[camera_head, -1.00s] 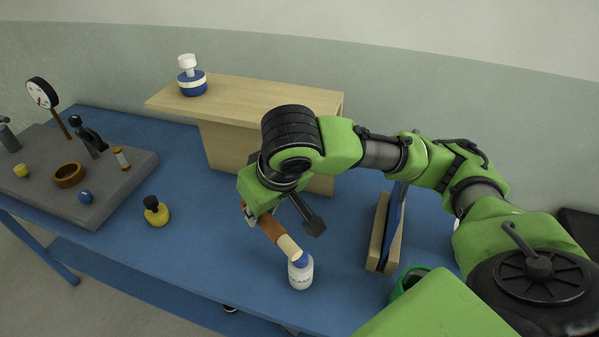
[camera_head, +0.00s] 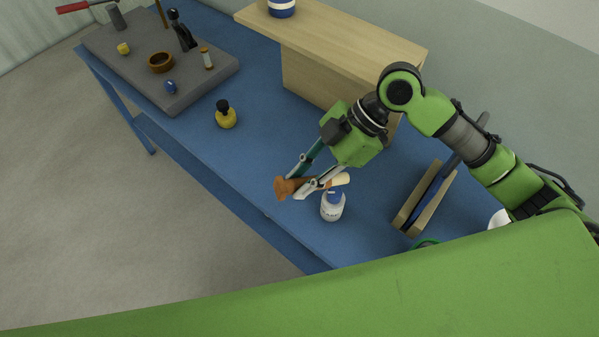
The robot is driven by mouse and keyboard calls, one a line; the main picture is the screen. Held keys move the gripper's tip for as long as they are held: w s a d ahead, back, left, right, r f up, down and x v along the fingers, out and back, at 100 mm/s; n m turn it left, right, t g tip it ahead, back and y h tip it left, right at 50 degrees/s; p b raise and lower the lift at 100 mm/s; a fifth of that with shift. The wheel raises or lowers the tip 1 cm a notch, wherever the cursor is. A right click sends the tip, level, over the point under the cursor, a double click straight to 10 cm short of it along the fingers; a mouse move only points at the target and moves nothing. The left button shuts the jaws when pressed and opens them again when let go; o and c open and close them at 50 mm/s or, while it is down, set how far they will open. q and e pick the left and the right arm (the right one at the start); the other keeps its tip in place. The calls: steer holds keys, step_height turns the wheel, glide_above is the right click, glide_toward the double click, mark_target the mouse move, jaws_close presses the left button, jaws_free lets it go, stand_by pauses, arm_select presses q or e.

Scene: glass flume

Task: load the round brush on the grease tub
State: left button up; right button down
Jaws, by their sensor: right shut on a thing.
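The round brush (camera_head: 288,187) has a brown handle, wide at its left end, and a cream-coloured end (camera_head: 341,179) on the right. My right gripper (camera_head: 303,180) is shut on its handle and holds the brush lying nearly flat in the picture. The grease tub (camera_head: 331,208) is a small white labelled jar with a blue top, standing upright on the blue table (camera_head: 262,168). The brush's cream end is right by the tub's top; I cannot tell whether they touch. My left gripper is not in view.
A wooden shelf (camera_head: 330,40) stands behind, with a blue-and-white jar (camera_head: 282,8) on it. A yellow bottle with a black cap (camera_head: 226,117) is left of the gripper. A grey slab (camera_head: 130,70) carries several small things. A wooden holder (camera_head: 424,200) stands to the right.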

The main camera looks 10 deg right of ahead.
steer(key=shift+s+a+r+n+g, duration=0.15)
steer(key=shift+a+n+g, duration=0.15)
steer(key=shift+a+n, duration=0.15)
steer(key=shift+f, duration=0.2)
arm_select(q)
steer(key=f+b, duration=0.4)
steer(key=b, duration=0.1)
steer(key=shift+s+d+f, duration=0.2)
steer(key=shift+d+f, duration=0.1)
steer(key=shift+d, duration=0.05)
arm_select(e)
step_height(320, 180, down, 5)
steer(key=shift+d+r, duration=0.1)
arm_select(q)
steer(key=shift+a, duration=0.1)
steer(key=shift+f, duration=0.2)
arm_select(e)
steer(key=shift+f, duration=0.45)
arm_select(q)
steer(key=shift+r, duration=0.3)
arm_select(e)
steer(key=shift+r, duration=0.1)
arm_select(q)
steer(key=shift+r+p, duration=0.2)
steer(key=shift+p, duration=0.15)
